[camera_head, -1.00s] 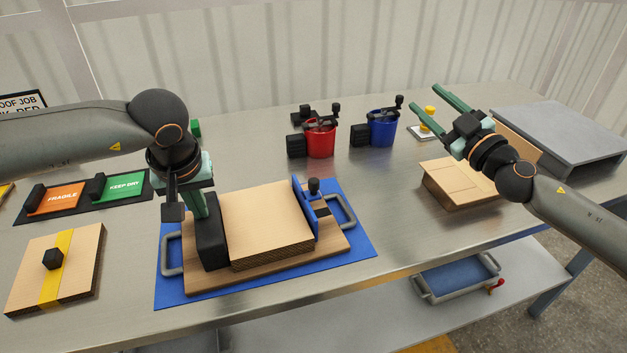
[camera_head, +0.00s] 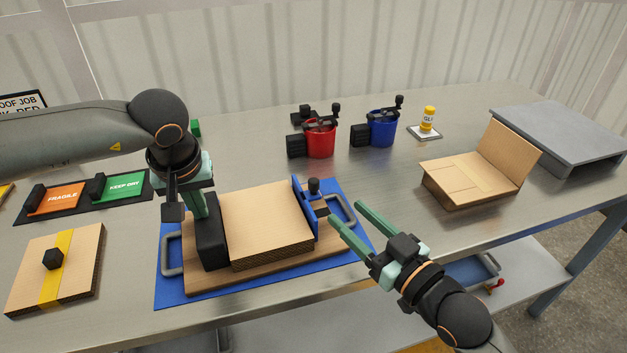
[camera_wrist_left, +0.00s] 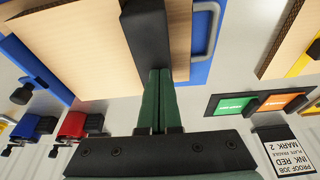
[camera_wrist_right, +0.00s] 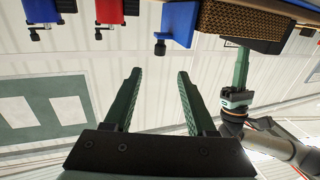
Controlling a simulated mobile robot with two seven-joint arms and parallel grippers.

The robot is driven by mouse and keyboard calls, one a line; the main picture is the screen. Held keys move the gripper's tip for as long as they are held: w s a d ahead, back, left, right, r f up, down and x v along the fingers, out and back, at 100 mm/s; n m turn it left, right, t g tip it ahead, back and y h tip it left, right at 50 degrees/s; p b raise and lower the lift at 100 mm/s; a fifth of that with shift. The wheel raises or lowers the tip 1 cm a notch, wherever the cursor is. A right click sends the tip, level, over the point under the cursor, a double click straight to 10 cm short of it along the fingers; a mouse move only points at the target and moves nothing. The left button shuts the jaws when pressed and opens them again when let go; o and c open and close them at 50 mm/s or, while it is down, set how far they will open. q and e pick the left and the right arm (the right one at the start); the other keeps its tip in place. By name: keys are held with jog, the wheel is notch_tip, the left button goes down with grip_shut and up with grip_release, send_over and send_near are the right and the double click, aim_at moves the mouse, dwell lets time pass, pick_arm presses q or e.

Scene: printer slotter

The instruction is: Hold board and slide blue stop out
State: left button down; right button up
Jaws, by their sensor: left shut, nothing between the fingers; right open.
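A stack of tan corrugated board (camera_head: 268,222) lies on a brown wooden base board (camera_head: 215,283) with grey handles, on a blue mat (camera_head: 175,297). The blue stop (camera_head: 298,205) stands upright at the stack's right end, beside a black knob (camera_head: 314,186); it also shows in the right wrist view (camera_wrist_right: 178,22). A black block (camera_head: 211,245) stands at the left end. My left gripper (camera_head: 207,218) is shut and empty, its fingertips pointing down at the black block; they appear to meet it in the left wrist view (camera_wrist_left: 160,75). My right gripper (camera_head: 346,213) is open and empty, just right of the blue stop.
A red pot (camera_head: 320,140) and a blue pot (camera_head: 383,128) stand behind the board. An open cardboard box (camera_head: 465,178) and a grey platform (camera_head: 560,130) are at right. A yellow-strapped board (camera_head: 80,270) lies at left. Bare metal tabletop lies between the board and the box.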

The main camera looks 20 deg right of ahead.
aim_at(316, 185)
jog(key=x, duration=1.2)
jog(key=shift+f, duration=0.1)
jog(key=shift+s, duration=0.1)
jog(key=shift+c, duration=0.3)
grip_shut()
dwell(0.7)
